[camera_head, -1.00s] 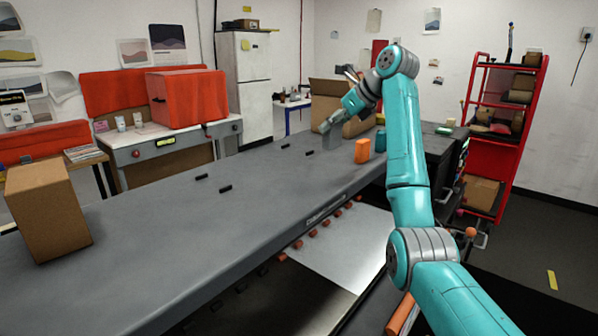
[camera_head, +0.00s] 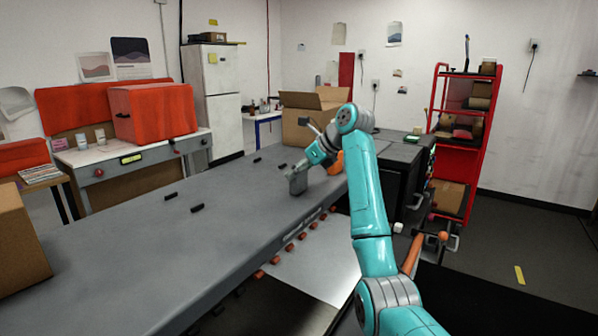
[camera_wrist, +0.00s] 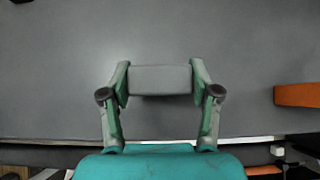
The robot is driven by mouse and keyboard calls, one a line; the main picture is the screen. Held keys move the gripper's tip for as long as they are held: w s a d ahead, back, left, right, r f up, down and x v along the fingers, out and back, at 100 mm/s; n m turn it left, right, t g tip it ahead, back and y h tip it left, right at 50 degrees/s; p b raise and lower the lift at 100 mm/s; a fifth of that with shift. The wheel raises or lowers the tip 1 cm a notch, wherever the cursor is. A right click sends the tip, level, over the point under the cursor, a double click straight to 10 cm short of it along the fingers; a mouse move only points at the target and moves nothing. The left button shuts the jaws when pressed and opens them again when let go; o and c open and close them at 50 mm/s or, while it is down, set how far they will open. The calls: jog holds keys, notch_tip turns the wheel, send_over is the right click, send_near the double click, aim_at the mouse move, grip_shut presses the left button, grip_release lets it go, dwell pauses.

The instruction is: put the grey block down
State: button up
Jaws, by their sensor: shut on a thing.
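The grey block (camera_wrist: 160,79) lies crosswise between the two fingers of my gripper (camera_wrist: 160,88) in the wrist view, with the grey table surface behind it. In the head view my gripper (camera_head: 303,171) is low over the right part of the long grey table (camera_head: 130,245), near its front edge. The grey block (camera_head: 297,184) shows at the fingertips there, at or just above the table; I cannot tell whether it touches. My gripper is shut on it.
An orange block (camera_wrist: 298,95) lies to the right in the wrist view; in the head view my arm partly hides it (camera_head: 336,161). An open cardboard box (camera_head: 297,128) stands behind. Small black pieces (camera_head: 197,208) lie left. Table around the grey block is clear.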

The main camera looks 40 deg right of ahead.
jog(key=shift+f, duration=0.1)
jog(key=o, duration=1.2)
